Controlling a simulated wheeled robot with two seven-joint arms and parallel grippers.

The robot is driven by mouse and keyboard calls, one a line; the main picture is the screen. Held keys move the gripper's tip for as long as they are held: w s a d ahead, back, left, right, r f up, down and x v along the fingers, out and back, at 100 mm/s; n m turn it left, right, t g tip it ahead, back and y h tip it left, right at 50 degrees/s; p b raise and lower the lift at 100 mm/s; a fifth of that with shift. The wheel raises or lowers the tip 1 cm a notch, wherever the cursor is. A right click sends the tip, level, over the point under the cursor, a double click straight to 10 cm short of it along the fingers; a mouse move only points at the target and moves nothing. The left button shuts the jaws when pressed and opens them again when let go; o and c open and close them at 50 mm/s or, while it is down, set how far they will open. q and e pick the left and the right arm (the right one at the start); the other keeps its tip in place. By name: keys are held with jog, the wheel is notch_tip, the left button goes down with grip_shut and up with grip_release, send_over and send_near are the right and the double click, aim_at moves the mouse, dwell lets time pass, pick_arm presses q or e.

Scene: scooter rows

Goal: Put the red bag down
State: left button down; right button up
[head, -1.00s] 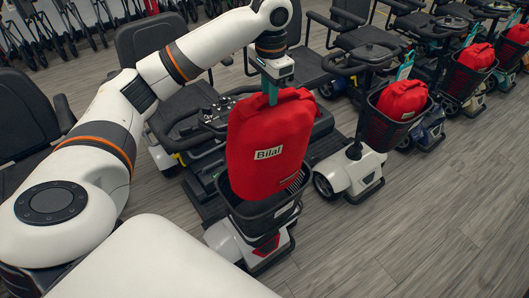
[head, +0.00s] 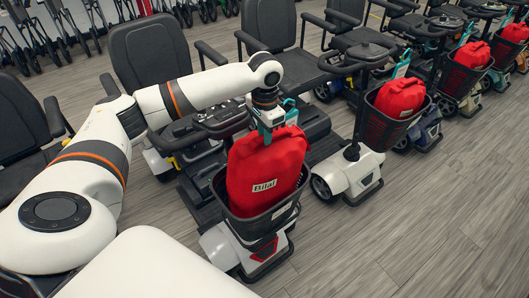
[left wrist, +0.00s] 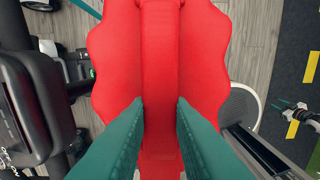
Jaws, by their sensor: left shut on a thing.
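The red bag (head: 264,172) has a white label reading "Bilal". It sits upright, its lower part inside the dark basket (head: 262,226) on the front of the nearest scooter. My left gripper (head: 268,133) is shut on the top of the bag, pointing down from above. In the left wrist view the bag (left wrist: 160,60) fills the middle, with the teal fingers (left wrist: 162,125) on either side of its raised central strip. The basket's floor and the bag's underside are hidden.
More scooters stand in a row to the right, several with red bags in their baskets, such as this one (head: 401,98). Black seats (head: 150,50) stand behind. The grey wooden floor (head: 400,230) at the front right is clear.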

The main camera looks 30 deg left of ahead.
pick_arm(q)
notch_tip(320, 180, down, 8)
jog(key=shift+f, duration=0.1)
dwell(0.4)
jog(key=c, duration=1.3)
grip_release()
notch_tip(320, 180, up, 12)
jog(key=shift+r+b, duration=0.1)
jog(key=shift+b, duration=0.2)
